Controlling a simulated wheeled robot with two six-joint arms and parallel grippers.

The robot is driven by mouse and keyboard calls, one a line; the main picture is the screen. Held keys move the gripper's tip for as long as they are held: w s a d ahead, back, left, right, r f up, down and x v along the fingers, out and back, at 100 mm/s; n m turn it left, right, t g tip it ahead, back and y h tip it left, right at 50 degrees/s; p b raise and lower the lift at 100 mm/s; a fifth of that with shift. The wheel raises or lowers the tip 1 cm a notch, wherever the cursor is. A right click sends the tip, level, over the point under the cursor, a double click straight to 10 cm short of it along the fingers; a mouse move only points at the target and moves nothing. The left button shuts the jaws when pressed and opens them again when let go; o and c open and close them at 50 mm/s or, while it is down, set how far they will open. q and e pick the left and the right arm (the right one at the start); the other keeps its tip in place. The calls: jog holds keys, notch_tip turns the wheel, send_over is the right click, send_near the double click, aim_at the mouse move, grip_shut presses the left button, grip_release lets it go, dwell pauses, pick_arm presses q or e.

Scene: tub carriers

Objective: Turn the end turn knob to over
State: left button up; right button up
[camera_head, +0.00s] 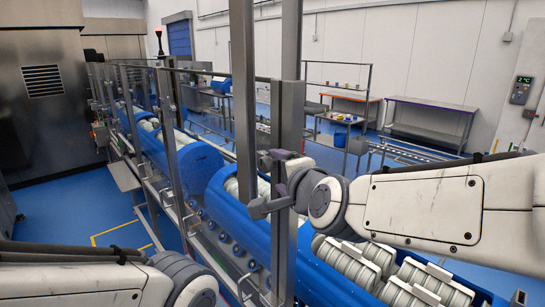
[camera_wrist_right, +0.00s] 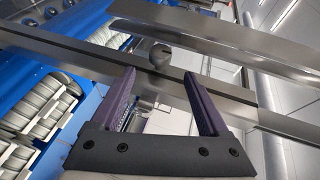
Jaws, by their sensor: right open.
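A grey rounded knob (camera_wrist_right: 159,55) sits on a steel rail in the right wrist view, just beyond and between my right fingertips. I cannot read its setting. My right gripper (camera_wrist_right: 159,76) is open, with its purple fingers apart and nothing held between them. In the head view the right gripper (camera_head: 264,184) is at the upright steel posts in the middle, one finger above the other. The knob is not clearly visible there. My left arm enters at the lower left of the head view; its gripper is out of view.
Upright steel posts (camera_head: 287,120) stand right at my right gripper. Blue tubs (camera_head: 190,165) holding white rolls line the conveyor below and behind. Benches (camera_head: 430,120) stand farther back against the wall. Blue floor (camera_head: 60,205) is open at the left.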

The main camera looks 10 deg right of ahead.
jog(key=shift+s+r+p, duration=0.15)
jog(key=shift+s+p, duration=0.2)
jog(key=shift+p, duration=0.05)
jog(key=s+d+f+n+g+h, duration=0.1)
jog(key=d+f+n+g, duration=0.15)
jog(key=f, duration=0.45)
jog(key=s+d+f+n+g, duration=0.1)
jog(key=d+f+n+g, duration=0.2)
jog(key=f, duration=0.4)
jog(key=s+d+f+n+g+h, duration=0.2)
jog(key=s+d+f+n+g, duration=0.5)
jog(key=s+f+n, duration=0.35)
jog(key=s+a+f+n+g+b, duration=0.2)
jog(key=s+a+f+n+b, duration=0.3)
jog(key=s+a+f+b, duration=0.8)
jog(key=a+b, duration=0.1)
jog(key=b, duration=0.4)
jog(key=shift+s+a+f+y, duration=0.15)
jog(key=shift+s+f+y, duration=0.25)
jog(key=shift+c, duration=0.3)
